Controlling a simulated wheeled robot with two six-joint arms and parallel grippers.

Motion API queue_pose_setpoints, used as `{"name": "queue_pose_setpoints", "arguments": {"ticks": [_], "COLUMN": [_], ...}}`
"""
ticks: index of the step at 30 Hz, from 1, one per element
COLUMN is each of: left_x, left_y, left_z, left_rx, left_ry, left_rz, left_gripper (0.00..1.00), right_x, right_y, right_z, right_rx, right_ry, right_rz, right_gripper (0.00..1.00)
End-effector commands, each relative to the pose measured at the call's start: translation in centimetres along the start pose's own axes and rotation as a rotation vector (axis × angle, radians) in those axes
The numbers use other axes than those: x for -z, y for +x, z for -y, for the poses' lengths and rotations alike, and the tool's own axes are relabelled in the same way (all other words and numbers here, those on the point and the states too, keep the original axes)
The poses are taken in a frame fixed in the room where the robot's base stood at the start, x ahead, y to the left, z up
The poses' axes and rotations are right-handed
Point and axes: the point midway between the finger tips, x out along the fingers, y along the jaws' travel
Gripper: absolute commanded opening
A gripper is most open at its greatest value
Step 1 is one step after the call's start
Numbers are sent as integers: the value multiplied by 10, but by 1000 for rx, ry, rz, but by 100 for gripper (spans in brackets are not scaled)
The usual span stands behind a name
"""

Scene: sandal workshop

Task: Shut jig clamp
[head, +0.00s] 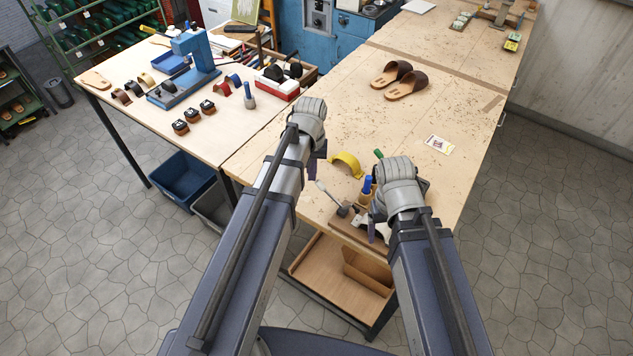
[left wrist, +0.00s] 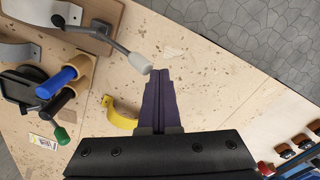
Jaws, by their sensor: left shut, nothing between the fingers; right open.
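The jig clamp's bent lever (head: 331,197) rises from the jig's wooden board (head: 350,232) at the table's front edge. In the left wrist view its dark rod (left wrist: 112,43) ends in a pale grip (left wrist: 138,63), with the board (left wrist: 105,12) behind. My left gripper (head: 312,170) is shut and empty. In the left wrist view its purple fingertips (left wrist: 160,73) are close beside the pale grip; I cannot tell whether they touch. My right gripper (head: 372,230) is open at the jig's right side, its fingers partly hidden by my arm.
A blue-handled tool (head: 367,186), a green-handled tool (head: 378,154) and a yellow strap (head: 346,162) are close behind the jig. A card (head: 439,144) and brown sandals (head: 405,86) lie farther back. The tabletop right of the sandals is mostly clear.

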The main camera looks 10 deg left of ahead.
Motion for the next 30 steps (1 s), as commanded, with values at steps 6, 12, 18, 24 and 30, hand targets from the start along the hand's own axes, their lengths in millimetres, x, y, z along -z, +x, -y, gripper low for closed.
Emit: {"name": "queue_pose_setpoints", "arguments": {"ticks": [6,12,18,24,30], "left_x": [-1,-1,-1,-1,-2], "left_y": [16,28,38,38,38], "left_z": [-1,-1,-1,-2,-3], "left_rx": [-2,-3,-3,-5,-6], "left_ry": [1,1,1,2,3], "left_rz": [1,2,2,3,3], "left_gripper": [0,0,0,0,0], "right_x": [1,2,2,2,2], "right_y": [16,28,38,38,38], "right_z": [2,3,4,4,4], "right_rx": [0,0,0,0,0], "right_ry": [0,0,0,0,0], "right_rz": [0,0,0,0,0], "right_gripper": [79,79,79,79,79]}}
